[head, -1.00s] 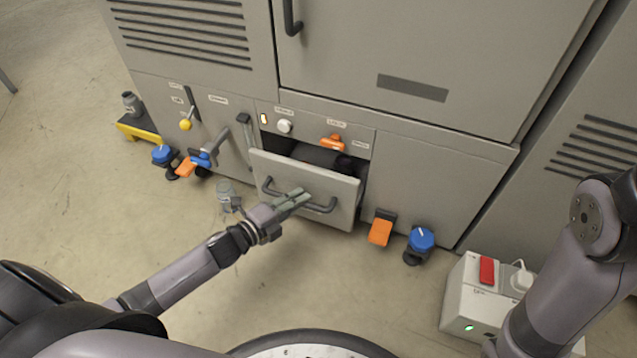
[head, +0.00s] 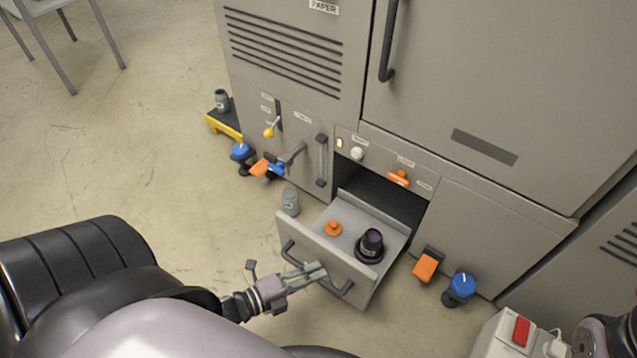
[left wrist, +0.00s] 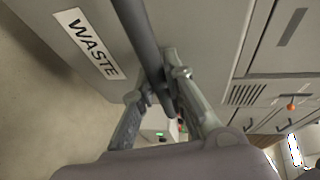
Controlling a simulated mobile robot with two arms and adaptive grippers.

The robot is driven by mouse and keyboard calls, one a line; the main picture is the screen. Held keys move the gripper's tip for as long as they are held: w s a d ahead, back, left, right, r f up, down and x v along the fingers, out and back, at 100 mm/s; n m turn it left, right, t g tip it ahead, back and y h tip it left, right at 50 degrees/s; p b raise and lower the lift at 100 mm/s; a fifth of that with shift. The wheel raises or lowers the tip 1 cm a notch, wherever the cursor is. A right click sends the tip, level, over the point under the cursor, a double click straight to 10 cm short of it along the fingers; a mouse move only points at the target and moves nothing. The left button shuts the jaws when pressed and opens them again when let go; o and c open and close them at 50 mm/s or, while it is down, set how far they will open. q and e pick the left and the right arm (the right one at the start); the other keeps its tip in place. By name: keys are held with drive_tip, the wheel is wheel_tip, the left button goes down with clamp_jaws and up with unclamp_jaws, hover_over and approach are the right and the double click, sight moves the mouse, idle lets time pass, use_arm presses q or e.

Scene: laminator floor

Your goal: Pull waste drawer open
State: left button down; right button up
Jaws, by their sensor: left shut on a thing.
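The grey waste drawer (head: 328,256) stands well out of the lower cabinet, its inside open to view. An orange knob-like piece (head: 333,228) and a dark round container (head: 370,246) sit in it. My left gripper (head: 314,271) is shut on the dark bar handle (head: 341,291) of the drawer front. In the left wrist view, the handle (left wrist: 139,38) runs between the fingers (left wrist: 160,92), beside the white WASTE label (left wrist: 86,44). Only part of my right arm shows at the lower right of the head view; its gripper is out of the frame.
A grey canister (head: 291,202) stands on the floor close to the drawer's left side. An orange pedal (head: 427,265) and a blue knob (head: 462,286) stick out to its right. A white box with a red switch (head: 521,331) stands at the lower right.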

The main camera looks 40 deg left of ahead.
use_arm(q)
drive_tip(key=shift+s, duration=0.1)
drive_tip(key=c, duration=1.6)
unclamp_jaws()
drive_tip(key=v, duration=1.2)
